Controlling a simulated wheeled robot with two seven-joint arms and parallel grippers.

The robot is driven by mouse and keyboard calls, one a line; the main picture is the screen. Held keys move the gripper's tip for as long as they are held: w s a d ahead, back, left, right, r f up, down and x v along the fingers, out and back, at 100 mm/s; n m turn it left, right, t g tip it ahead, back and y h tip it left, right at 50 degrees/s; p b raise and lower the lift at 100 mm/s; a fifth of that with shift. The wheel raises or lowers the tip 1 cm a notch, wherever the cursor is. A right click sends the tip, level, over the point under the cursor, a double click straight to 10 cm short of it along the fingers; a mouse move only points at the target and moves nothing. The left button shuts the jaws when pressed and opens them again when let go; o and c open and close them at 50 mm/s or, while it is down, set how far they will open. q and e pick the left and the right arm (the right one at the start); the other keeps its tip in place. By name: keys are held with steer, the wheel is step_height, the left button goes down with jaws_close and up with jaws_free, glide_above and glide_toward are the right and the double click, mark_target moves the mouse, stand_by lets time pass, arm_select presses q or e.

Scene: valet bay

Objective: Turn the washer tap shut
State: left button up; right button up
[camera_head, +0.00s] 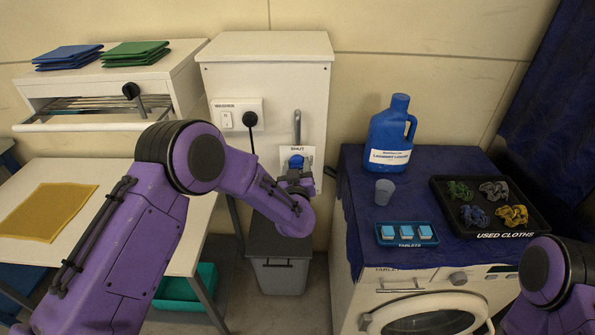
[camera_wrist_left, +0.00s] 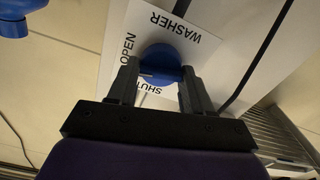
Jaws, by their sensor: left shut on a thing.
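The blue washer tap (camera_head: 296,161) sits on a white label plate on the front of the white cabinet. In the left wrist view the tap's round blue handle (camera_wrist_left: 160,59) is over a plate (camera_wrist_left: 190,62) lettered WASHER, OPEN and SHUT. My left gripper (camera_head: 295,174) reaches the tap from the front. In the wrist view its two dark fingers (camera_wrist_left: 160,84) are on either side of the handle, shut on it. The fingers partly cover the handle and the plate, and I cannot tell which word it is turned to. My right gripper is out of view; part of my right arm shows at lower right.
A grey pipe (camera_head: 297,126) rises above the tap. A socket with a black plug (camera_head: 250,119) and hanging cord is to its left. A grey bin (camera_head: 281,274) stands below. The washer top at right holds a blue jug (camera_head: 391,137), a cup, a tablet tray and a black tray (camera_head: 440,190).

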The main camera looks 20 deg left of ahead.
arm_select(q)
steer(key=n+b, duration=0.2)
steer(key=n, duration=0.1)
steer(key=n+b, duration=0.1)
steer(key=shift+a+f+n, duration=0.1)
steer(key=shift+f+n, duration=0.15)
steer(key=shift+n, duration=0.05)
steer(key=shift+s+a+n+b, duration=0.1)
steer(key=shift+n+b, duration=4.75)
steer(key=shift+n, duration=0.45)
steer(key=o, duration=1)
